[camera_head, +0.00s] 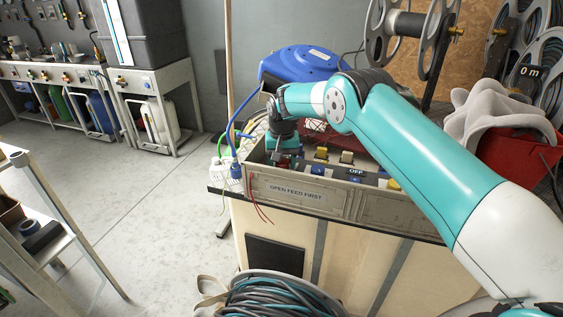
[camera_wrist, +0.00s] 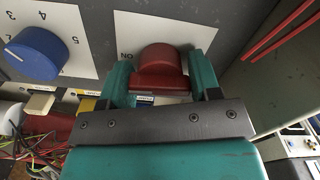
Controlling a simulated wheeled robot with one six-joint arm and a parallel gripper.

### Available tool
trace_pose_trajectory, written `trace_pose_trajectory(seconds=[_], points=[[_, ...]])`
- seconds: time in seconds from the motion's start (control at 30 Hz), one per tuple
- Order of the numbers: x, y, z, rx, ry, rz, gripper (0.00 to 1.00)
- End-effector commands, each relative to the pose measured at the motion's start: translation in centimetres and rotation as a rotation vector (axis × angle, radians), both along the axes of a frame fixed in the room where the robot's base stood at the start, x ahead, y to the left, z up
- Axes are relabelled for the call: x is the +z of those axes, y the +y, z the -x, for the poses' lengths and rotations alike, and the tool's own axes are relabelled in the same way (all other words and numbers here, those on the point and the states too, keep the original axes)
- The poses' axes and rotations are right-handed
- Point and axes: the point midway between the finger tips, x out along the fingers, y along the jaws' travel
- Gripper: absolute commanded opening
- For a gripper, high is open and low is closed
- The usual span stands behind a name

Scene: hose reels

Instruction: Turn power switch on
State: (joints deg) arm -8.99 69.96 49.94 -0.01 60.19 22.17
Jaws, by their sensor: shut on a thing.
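A red switch knob (camera_wrist: 160,58) sits on a white plate on the grey panel in the wrist view. Lettering reading "ON", seen upside down, is beside its left edge. My gripper (camera_wrist: 158,76) has one teal finger on each side of the knob and is shut on it. The knob's lower part is partly hidden by the gripper body. In the head view, my gripper (camera_head: 284,152) reaches down at the left end of the control box (camera_head: 297,193), which is labelled "OPEN FEED FIRST". The knob cannot be made out clearly there.
A blue numbered dial (camera_wrist: 36,53) is left of the knob in the wrist view. Several small switches lie along the control box, near an "OFF" label (camera_head: 356,172). A blue hose reel (camera_head: 300,64) stands behind, and a red bucket (camera_head: 512,155) at the right.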

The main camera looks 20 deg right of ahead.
Motion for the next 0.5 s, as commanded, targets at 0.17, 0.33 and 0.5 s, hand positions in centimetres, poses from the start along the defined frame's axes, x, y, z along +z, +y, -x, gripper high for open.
trace_pose_trajectory(seconds=[0.17,0.33,0.5], points=[[0.31,-0.06,-0.26,-0.071,-0.011,-0.002,0.34],[0.33,-0.05,-0.28,-0.105,-0.012,-0.001,0.34],[0.34,-0.05,-0.29,-0.116,-0.012,-0.001,0.34]])
